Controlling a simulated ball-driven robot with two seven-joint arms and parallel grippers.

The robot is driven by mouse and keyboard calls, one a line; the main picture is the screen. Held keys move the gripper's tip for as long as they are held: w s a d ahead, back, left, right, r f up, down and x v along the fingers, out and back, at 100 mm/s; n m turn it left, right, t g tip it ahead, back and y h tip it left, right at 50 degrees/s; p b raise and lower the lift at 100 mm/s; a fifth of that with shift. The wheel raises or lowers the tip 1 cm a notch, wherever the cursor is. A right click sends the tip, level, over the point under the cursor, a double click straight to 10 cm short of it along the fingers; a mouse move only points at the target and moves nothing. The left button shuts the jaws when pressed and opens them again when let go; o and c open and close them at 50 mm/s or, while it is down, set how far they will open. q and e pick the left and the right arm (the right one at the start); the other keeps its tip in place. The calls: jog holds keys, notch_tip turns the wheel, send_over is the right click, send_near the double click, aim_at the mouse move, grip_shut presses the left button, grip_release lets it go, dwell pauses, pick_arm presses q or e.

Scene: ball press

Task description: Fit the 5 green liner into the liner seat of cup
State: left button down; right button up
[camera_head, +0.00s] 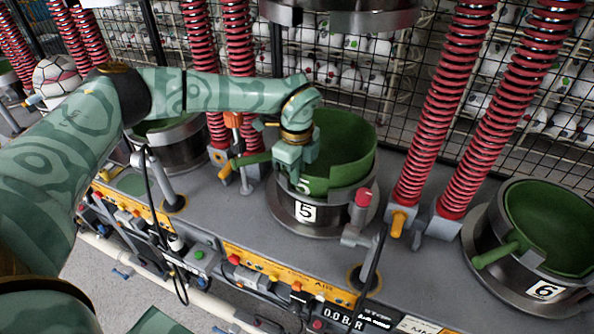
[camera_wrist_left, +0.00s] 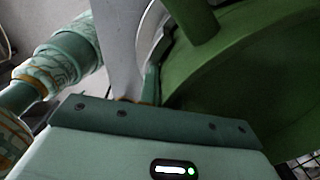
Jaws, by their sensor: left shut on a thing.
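The green liner 5 (camera_head: 345,151) is a bowl marked with a white 5. It stands at the metal cup 5 (camera_head: 322,219), its green wall rising well above the cup's rim. I cannot tell if its underside touches the seat. My left gripper (camera_head: 291,163) is shut on the liner at its near left side and covers part of it. In the left wrist view the liner (camera_wrist_left: 250,70) fills the upper right, and the fingertips are hidden. My right gripper is not in view.
Cup 6 (camera_head: 542,291) with a green liner stands at the right. Red springs (camera_head: 450,115) rise on both sides of cup 5. A press head (camera_head: 340,14) hangs above it. A red-topped post (camera_head: 360,210) stands close in front, right of the label.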

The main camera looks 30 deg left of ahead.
pick_arm(q)
jog(key=shift+f+b, duration=0.45)
jog(key=shift+f, duration=0.65)
jog(key=c, duration=1.5)
grip_release()
